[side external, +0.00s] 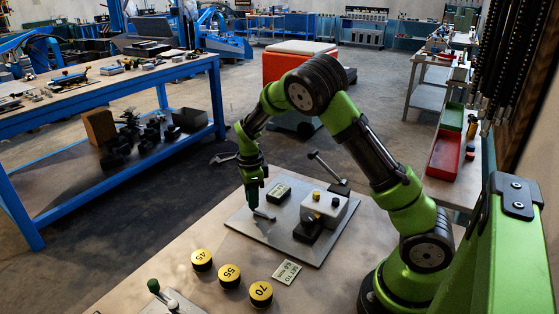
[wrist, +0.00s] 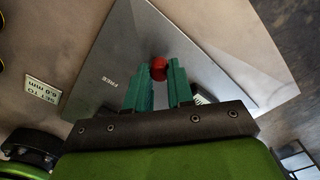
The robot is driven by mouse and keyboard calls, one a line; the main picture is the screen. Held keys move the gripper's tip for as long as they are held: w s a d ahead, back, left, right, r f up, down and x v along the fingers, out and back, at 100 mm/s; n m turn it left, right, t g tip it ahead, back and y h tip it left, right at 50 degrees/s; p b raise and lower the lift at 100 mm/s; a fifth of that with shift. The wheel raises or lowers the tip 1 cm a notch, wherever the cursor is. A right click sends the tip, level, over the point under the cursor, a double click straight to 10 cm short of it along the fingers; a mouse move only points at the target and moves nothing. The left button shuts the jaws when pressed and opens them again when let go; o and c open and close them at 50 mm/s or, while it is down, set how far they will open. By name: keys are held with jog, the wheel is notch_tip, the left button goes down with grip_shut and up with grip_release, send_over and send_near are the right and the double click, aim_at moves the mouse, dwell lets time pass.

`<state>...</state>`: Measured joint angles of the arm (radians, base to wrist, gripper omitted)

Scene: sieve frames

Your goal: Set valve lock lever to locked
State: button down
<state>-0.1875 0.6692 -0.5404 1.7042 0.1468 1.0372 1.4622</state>
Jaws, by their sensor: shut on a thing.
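A grey plate (side external: 292,246) lies on the bench and also shows in the wrist view (wrist: 205,50). My gripper (side external: 252,207) is low over its left part. In the wrist view my gripper's teal fingers (wrist: 163,80) are shut on a red round knob (wrist: 158,68), which looks like the knob of the valve lock lever. A short light bar (side external: 264,214) shows beside the fingertips in the side view; the knob is hidden there. The word FREE (wrist: 112,80) is printed on the plate, left of the fingers.
On the plate stand a light block (side external: 325,205) with knobs, a tilted black-ended lever (side external: 328,170) and a small label (side external: 279,193). Yellow discs marked 45 (side external: 202,259), 55 (side external: 229,275) and 70 (side external: 261,292) and a sign card (side external: 287,271) lie in front. A green-knobbed lever (side external: 155,286) is at front left.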

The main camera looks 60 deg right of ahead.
jog(key=shift+d+r, duration=0.1)
jog(key=shift+d, duration=0.05)
jog(key=c, duration=1)
grip_release()
notch_tip(320, 180, up, 17)
jog(key=shift+f, duration=0.1)
